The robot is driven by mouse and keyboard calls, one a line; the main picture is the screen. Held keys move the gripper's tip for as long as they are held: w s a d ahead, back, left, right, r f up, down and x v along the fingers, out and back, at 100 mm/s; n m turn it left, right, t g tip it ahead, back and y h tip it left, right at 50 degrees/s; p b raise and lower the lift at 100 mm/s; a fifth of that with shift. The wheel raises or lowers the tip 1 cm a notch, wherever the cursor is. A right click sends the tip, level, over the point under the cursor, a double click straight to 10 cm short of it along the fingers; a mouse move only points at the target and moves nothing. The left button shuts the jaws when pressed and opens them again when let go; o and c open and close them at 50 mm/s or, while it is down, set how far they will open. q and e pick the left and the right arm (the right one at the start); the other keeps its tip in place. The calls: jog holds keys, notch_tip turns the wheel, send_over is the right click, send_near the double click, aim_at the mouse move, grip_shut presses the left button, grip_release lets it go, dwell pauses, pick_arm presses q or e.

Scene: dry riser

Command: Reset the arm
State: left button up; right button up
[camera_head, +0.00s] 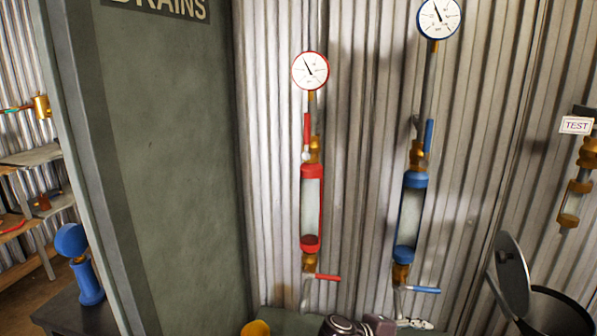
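Neither of my grippers can be made out in the head view. A red-capped sight tube (311,208) stands upright on the corrugated wall, with a round red-rimmed gauge (310,70) above it.
A grey-green panel lettered "DRAINS" (165,150) stands at left. Beyond it are shelves (35,155) and a blue fitting (88,282). At right are brass fittings with a "TEST" tag (576,125) and a dark bin (555,312) with a raised lid (512,270). Dark items at the bottom edge are cut off.

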jog(key=s+a+f+m+g+y, duration=0.1)
jog(key=s+a+f+y, duration=0.35)
jog(key=s+f, duration=0.35)
jog(key=s+a+f+m+y, duration=0.1)
jog(key=s+a+f+y, duration=0.45)
jog(key=s, duration=0.55)
jog(key=s+r+m+y, duration=0.15)
jog(key=s+r, duration=0.25)
jog(key=s, duration=0.4)
jog(key=s+r+m+y, duration=0.1)
jog(key=s+r+m, duration=0.2)
jog(key=s, duration=0.6)
jog(key=s+f+x, duration=0.1)
jog(key=s+x, duration=0.2)
jog(key=x, duration=0.9)
jog(key=s+x, duration=0.3)
jog(key=x, duration=0.9)
jog(key=s+d+f+g, duration=0.1)
jog(key=s+d+f, duration=0.2)
jog(key=s+f, duration=1.5)
jog(key=shift+n+g, duration=0.4)
jog(key=shift+n, duration=0.05)
